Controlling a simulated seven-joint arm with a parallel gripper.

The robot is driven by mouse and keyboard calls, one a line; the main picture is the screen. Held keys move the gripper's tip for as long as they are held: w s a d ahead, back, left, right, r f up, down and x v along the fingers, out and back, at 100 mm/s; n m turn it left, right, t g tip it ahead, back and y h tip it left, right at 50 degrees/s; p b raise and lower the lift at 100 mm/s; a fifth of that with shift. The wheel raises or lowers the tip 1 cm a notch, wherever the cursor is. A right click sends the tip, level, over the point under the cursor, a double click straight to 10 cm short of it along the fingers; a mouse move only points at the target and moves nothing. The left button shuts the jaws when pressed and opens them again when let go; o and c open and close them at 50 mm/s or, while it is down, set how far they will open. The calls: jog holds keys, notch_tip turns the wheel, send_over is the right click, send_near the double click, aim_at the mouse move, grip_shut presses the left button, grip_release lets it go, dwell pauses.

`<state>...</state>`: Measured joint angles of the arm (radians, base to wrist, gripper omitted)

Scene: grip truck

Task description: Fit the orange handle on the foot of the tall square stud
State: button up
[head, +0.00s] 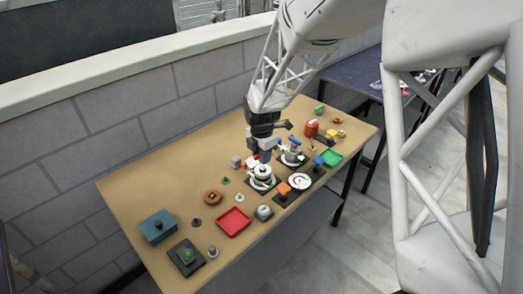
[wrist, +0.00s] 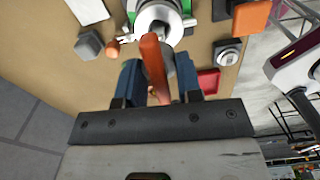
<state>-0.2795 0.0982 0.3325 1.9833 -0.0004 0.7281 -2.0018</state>
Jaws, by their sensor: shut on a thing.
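My gripper (wrist: 158,72) has its two blue fingers closed on the orange handle (wrist: 152,55), a long slim bar that points away from the palm. In the head view my gripper (head: 264,152) hangs over the middle of the table, above a round white and steel fixture (head: 262,174). In the wrist view the handle's far end overlaps this round fixture (wrist: 160,14); I cannot tell whether they touch. I cannot pick out the tall square stud for certain in either view.
An orange block (head: 283,188) on a dark base stands right of the fixture. A red tray (head: 233,221), a green tray (head: 331,157) and a blue-grey box (head: 157,225) share the wooden table (head: 150,180). Small parts crowd the middle. A block wall runs behind.

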aim_at(261, 167)
jog(key=shift+f, duration=0.6)
jog(key=shift+f, duration=1.55)
dwell(3.4)
jog(key=o, duration=1.4)
jog(key=shift+c, duration=0.2)
jog(key=shift+r, duration=3.7)
